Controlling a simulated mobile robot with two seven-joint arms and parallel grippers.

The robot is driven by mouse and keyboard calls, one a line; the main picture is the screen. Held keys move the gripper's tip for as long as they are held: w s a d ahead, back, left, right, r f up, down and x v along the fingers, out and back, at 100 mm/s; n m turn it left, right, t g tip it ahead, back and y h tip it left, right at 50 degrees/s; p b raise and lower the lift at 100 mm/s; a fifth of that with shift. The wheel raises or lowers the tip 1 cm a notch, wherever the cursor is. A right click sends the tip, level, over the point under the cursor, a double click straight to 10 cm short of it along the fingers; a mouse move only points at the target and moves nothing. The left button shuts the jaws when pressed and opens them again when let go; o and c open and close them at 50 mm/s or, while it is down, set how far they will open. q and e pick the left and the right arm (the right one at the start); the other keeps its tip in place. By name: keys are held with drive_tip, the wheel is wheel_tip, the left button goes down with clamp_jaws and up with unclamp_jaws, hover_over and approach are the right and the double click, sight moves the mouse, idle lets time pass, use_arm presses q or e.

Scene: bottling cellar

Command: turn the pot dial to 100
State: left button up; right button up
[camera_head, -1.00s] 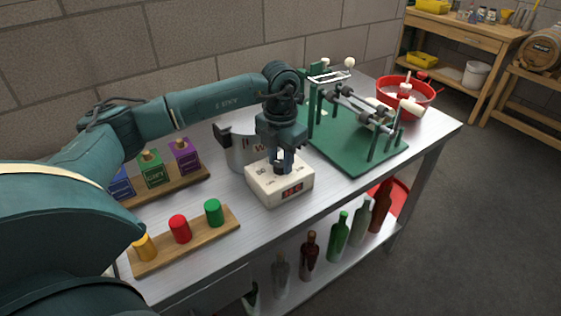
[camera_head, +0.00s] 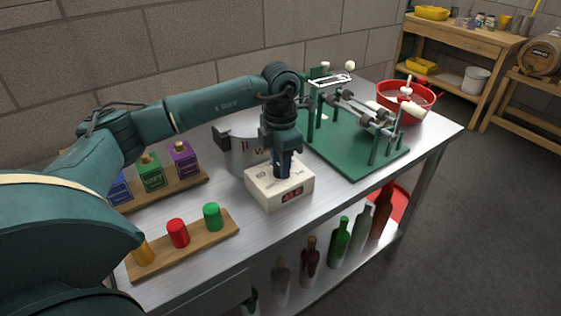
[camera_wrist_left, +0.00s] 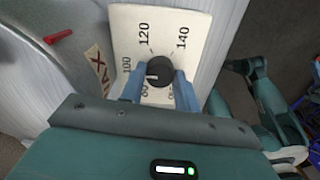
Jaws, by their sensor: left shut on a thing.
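The pot's control box (camera_head: 262,193) is cream, with a red lit display (camera_head: 292,194) on its front whose digits are too small to read surely. It stands on the steel table in front of the grey pot (camera_head: 240,152). My left gripper (camera_head: 282,174) points down onto the box top. In the left wrist view its blue fingers are shut on the black dial (camera_wrist_left: 160,70), one on each side. The dial's white mark points left, toward the scale between 80 and 100. The box face (camera_wrist_left: 162,19) shows 100, 120 and 140 around the dial. My right gripper is not seen.
A green machine base (camera_head: 355,150) with a bottling frame stands right of the box. A wooden rack (camera_head: 190,248) with coloured caps lies in front left, and coloured boxes (camera_head: 150,172) stand behind it. A red basin (camera_head: 425,103) is at the far right end.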

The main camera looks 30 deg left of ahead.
use_arm(q)
drive_tip(key=o, duration=1)
drive_tip(key=shift+c, duration=0.2)
wheel_tip(320, 180, up, 13)
drive_tip(key=shift+r+b, duration=0.15)
drive_tip(key=shift+b, duration=0.2)
drive_tip(key=shift+s, duration=0.1)
